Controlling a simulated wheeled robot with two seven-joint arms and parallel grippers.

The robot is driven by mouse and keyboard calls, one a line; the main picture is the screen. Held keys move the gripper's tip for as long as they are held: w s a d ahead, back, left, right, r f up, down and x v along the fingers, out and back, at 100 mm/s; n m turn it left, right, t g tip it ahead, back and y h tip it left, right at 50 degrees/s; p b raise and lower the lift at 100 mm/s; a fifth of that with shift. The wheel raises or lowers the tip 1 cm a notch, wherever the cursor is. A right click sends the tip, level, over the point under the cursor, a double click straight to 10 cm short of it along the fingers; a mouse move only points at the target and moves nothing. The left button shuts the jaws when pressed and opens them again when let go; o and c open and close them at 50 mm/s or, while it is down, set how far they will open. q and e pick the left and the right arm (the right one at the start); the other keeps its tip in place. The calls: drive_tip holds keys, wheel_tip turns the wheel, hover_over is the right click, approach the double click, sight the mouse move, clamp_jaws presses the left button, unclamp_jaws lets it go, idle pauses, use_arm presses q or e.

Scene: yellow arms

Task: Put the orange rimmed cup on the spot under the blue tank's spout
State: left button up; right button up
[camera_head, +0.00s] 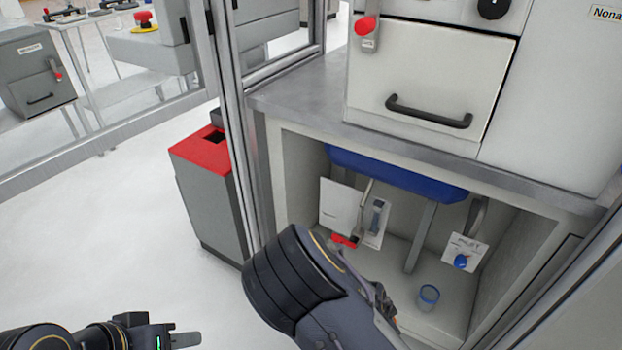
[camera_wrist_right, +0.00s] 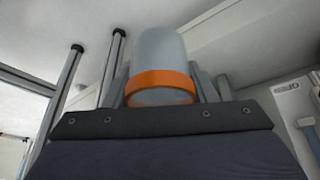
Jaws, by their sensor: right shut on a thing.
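The orange rimmed cup (camera_wrist_right: 160,58) is grey with an orange band at the end nearer the camera in the right wrist view. My right gripper (camera_wrist_right: 163,85) is shut on it, with a finger on each side. In the head view my right arm reaches toward the cabinet, and the cup is hidden. The blue tank (camera_head: 395,176) hangs under the counter. I cannot make out the spot. My left gripper (camera_head: 180,340) is low at the left, away from the cabinet.
The cabinet's side walls and counter edge (camera_head: 400,142) frame the opening. A grey bin with a red top (camera_head: 200,150) stands left, beside a metal post (camera_head: 232,130).

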drive_tip(key=w+d+r+n+t+y+p, duration=0.1)
drive_tip(key=w+d+r+n+t+y, duration=0.25)
drive_tip(key=w+r+n, duration=1)
drive_tip(key=w+p+v, duration=0.1)
drive_tip(key=p+v, duration=1.1)
drive_tip(key=p, duration=0.1)
drive_tip(key=w+r+p+v, duration=0.1)
drive_tip(key=w+p+v, duration=0.1)
drive_tip(key=p+v, duration=1)
drive_tip(key=shift+s+d+r+m+g+p, duration=0.2)
drive_tip(key=shift+r+m+g+p, duration=0.15)
drive_tip(key=shift+r+p, duration=0.4)
drive_tip(key=shift+f+y, duration=0.15)
drive_tip(key=shift+y, duration=0.1)
